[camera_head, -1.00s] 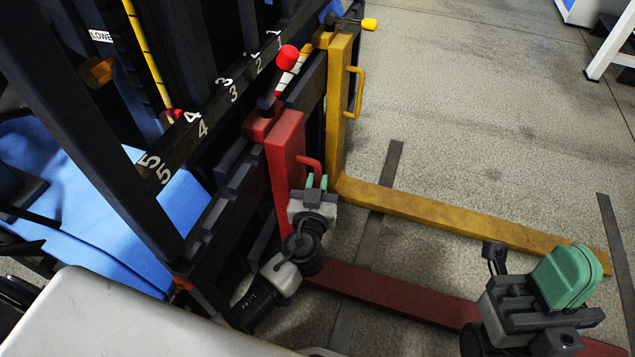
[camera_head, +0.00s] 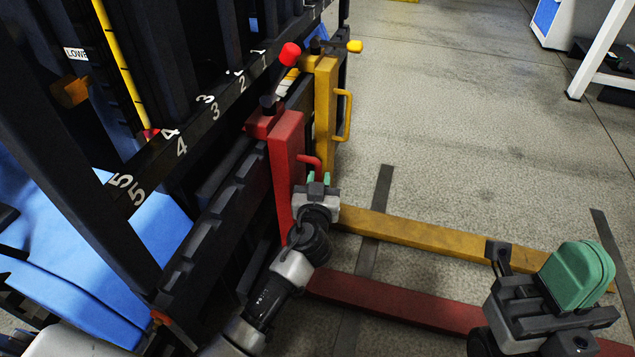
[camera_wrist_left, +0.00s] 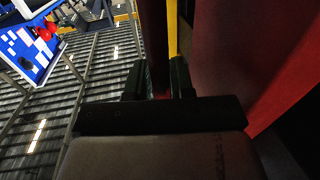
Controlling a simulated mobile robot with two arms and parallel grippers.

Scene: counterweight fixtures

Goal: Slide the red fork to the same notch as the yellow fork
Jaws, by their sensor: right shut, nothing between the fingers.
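The red fork (camera_head: 287,155) hangs on the dark carriage with its red-tipped lever (camera_head: 290,53) raised. Its tine (camera_head: 400,304) runs low to the right. The yellow fork (camera_head: 325,115) stands just beyond it, nearer the number 1, with a yellow-tipped lever (camera_head: 354,46). A gap remains between the two forks. My left gripper (camera_head: 318,178) is at the red fork's side handle (camera_head: 312,162). In the left wrist view its fingers (camera_wrist_left: 158,80) close around the red handle bar (camera_wrist_left: 154,40). My right gripper (camera_head: 578,275) is shut and empty at the lower right. The notches are hard to make out.
A numbered rail (camera_head: 197,132) marked 1 to 5 runs along the carriage top. Dark floor strips (camera_head: 375,220) cross beneath the tines. A white-legged stand (camera_head: 597,65) is at the upper right. The floor beyond the yellow fork is clear.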

